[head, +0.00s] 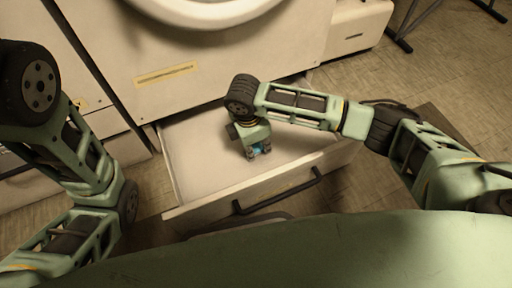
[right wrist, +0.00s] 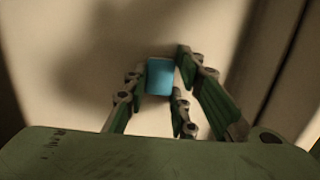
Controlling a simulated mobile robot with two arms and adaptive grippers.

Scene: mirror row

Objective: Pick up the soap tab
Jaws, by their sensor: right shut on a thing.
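The soap tab (right wrist: 160,76) is a small blue block between the fingertips of my right gripper in the right wrist view. My right gripper (head: 258,150) is shut on it, pointing down inside the open drawer (head: 190,150). In the head view only a bit of blue (head: 257,149) shows between the fingers. I cannot tell whether the tab touches the drawer floor. My left arm shows at the left of the head view, but its gripper is not in view.
The drawer's front panel has a dark handle (head: 278,197) on the side near me. A pale machine front (head: 200,70) with a round door (head: 205,10) stands behind the drawer. Tiled floor (head: 440,70) lies to the right. The drawer's visible floor is otherwise bare.

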